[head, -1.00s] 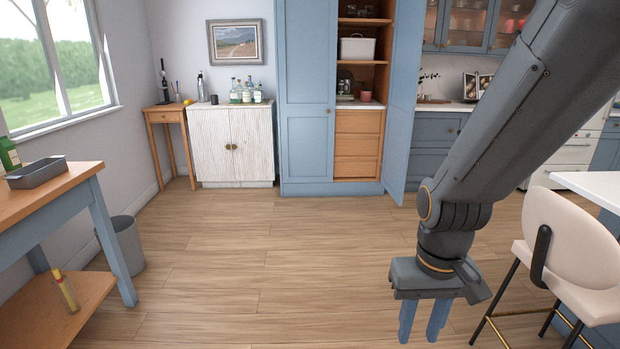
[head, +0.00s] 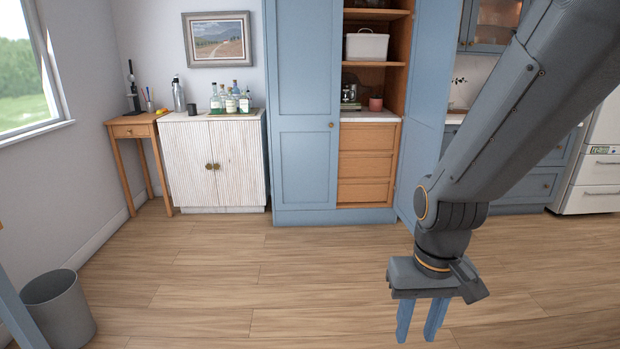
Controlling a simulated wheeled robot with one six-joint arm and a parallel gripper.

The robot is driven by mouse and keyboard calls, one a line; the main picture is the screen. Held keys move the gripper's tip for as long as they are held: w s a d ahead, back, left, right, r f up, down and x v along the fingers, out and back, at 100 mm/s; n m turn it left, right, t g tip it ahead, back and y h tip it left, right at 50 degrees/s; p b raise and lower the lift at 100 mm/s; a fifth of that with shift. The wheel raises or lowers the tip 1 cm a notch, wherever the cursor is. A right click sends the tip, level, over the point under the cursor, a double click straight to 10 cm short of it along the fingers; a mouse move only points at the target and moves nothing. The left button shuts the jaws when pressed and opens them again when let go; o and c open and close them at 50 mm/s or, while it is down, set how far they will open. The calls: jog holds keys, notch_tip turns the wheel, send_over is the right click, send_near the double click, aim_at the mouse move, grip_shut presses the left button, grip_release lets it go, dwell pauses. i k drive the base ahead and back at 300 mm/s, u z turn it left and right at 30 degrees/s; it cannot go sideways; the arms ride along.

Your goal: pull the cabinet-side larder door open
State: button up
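The blue larder stands ahead at the back wall in the head view. Its left door (head: 304,150), beside the white ribbed cabinet (head: 214,165), is closed, with a small round brass knob (head: 331,125) near its right edge. Its right door (head: 429,110) stands open, swung out towards me. The open half shows shelves and wooden drawers (head: 365,165). My gripper (head: 421,322) hangs pointing down in front of the larder, to the right and well short of the doors. Its two blue fingers are apart with nothing between them.
Bottles (head: 232,100) stand on the ribbed cabinet, and a small wooden table (head: 135,128) is left of it. A grey bin (head: 60,308) is at lower left. The wooden floor (head: 240,270) before the larder is clear.

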aim_at(304, 37)
jog(key=i, duration=3.5)
jog(key=u, duration=0.05)
